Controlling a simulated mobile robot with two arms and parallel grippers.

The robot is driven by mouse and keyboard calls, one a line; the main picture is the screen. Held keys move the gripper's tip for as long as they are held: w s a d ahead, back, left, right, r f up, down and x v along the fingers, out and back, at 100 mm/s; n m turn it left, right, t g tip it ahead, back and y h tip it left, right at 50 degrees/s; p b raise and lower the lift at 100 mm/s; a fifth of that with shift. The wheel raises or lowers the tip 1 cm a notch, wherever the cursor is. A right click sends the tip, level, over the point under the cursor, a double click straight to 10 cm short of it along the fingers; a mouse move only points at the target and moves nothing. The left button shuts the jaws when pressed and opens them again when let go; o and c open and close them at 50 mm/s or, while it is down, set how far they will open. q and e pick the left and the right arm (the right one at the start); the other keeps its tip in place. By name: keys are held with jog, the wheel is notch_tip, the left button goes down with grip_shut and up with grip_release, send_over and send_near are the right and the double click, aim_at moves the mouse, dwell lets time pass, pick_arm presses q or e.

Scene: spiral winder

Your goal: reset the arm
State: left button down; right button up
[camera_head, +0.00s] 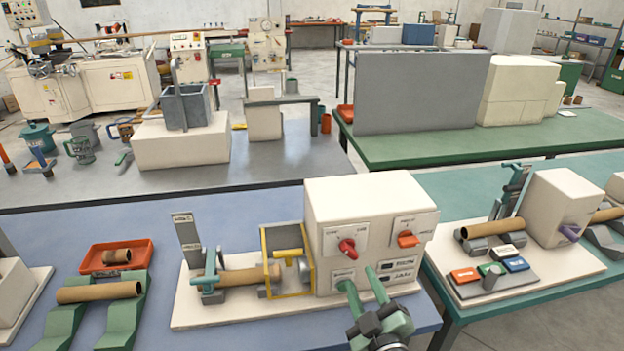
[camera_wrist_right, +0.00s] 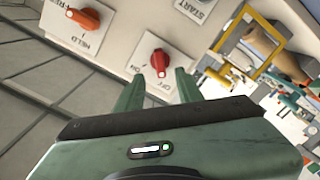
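The white winder box (camera_head: 370,205) stands on a pale base plate (camera_head: 190,318). Its front has a red knob (camera_head: 347,247) marked OFF and ON, and an orange knob (camera_head: 408,239) to its right. Left of the box are a yellow frame (camera_head: 265,250), a brown tube (camera_head: 245,279) and a teal bracket (camera_head: 209,277) at the tube's left end. I cannot tell which part is the arm. My right gripper (camera_head: 357,277) is open and empty before the panel, just below the red knob. In the right wrist view the red knob (camera_wrist_right: 159,62) shows between the fingertips (camera_wrist_right: 158,78).
Left of the winder, a brown tube (camera_head: 98,292) lies on green supports, with an orange tray (camera_head: 133,251) behind it. A second station with coloured buttons (camera_head: 465,275) stands on the green table to the right. The blue bench (camera_head: 240,215) behind the winder is bare.

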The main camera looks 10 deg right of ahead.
jog(key=s+d+f+m+g+h, duration=0.2)
jog(key=s+d+f+m+g, duration=0.3)
jog(key=s+f+g, duration=0.4)
jog(key=s+a+f+m+g+y, duration=0.1)
jog(key=s+f+g, duration=0.2)
jog(key=s, duration=0.5)
jog(key=s+a+f+m+g+y, duration=0.1)
jog(key=s+f+g, duration=0.15)
jog(key=s, duration=0.45)
notch_tip(320, 180, down, 28)
jog(key=s+g, duration=0.1)
jog(key=s, duration=0.2)
jog(key=s+d+f+g, duration=0.1)
jog(key=s+d+f, duration=0.2)
jog(key=s+f, duration=1.2)
jog(key=shift+s+n+h, duration=0.3)
jog(key=shift+s+n, duration=0.1)
jog(key=shift+d+g, duration=0.1)
jog(key=shift+g, duration=0.15)
